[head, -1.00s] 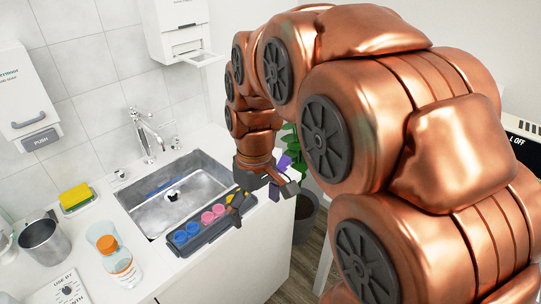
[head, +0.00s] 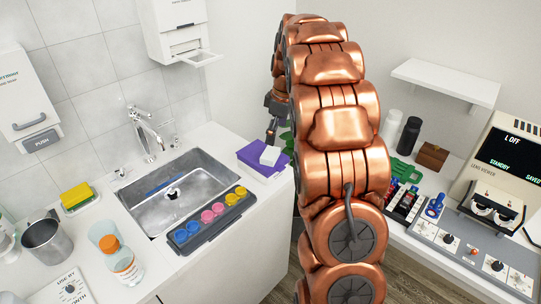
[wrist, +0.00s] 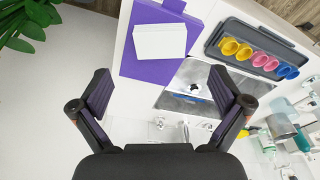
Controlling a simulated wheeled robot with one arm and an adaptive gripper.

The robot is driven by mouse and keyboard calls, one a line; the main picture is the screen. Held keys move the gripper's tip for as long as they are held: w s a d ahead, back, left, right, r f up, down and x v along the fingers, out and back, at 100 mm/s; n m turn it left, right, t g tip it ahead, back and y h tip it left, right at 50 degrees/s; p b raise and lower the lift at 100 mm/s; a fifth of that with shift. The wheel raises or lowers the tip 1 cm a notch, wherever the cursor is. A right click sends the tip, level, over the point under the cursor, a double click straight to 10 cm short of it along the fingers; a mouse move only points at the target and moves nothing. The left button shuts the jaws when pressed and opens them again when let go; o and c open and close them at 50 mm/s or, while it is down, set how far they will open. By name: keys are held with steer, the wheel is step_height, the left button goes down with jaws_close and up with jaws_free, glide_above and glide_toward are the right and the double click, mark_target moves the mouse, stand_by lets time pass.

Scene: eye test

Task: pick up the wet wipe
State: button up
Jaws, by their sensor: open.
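A white rectangular piece (head: 270,155), which looks like the wet wipe, lies on a purple box or pad (head: 250,160) on the counter to the right of the sink. In the wrist view the white piece (wrist: 160,42) lies flat on the purple surface (wrist: 133,66), ahead of my fingers. My gripper (wrist: 160,88) is open and empty, its two dark fingers wide apart, with the white piece beyond the gap between them. In the head view my gripper (head: 273,128) is just behind the purple item, apart from the white piece and partly hidden by my arm.
The sink (head: 175,190) and a grey tray (head: 210,222) with several coloured cups stand left of the purple item. A bottle (head: 122,262), metal cup (head: 47,242) and yellow sponge (head: 76,195) are further left. A desk with a lens viewer (head: 497,172) is at right.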

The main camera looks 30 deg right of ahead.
mark_target(271, 153)
steer(key=shift+w+f+p, duration=0.2)
steer(key=shift+f+p, duration=0.25)
steer(key=shift+f, duration=0.85)
steer(key=shift+w+a+f+p, duration=0.15)
steer(key=shift+a+f+p, duration=0.1)
steer(key=shift+f+p, duration=0.45)
steer(key=shift+w+a+f+p, duration=0.2)
steer(key=shift+f+p, duration=0.1)
steer(key=shift+f, duration=0.65)
steer(key=shift+w+a+f+p, duration=0.15)
steer(key=shift+f+p, duration=0.1)
steer(key=shift+f, duration=0.65)
steer(key=shift+d, duration=0.1)
steer(key=c, duration=0.8)
steer(key=shift+r, duration=0.1)
steer(key=shift+r+b, duration=1.1)
steer(key=shift+r, duration=0.55)
steer(key=s+b, duration=0.1)
steer(key=s, duration=0.4)
steer(key=s+r+b, duration=0.1)
steer(key=s+b, duration=0.1)
steer(key=s, duration=0.3)
steer(key=s+b, duration=0.1)
steer(key=s, duration=0.5)
steer(key=shift+a+r+b, duration=0.25)
steer(key=shift+b, duration=0.05)
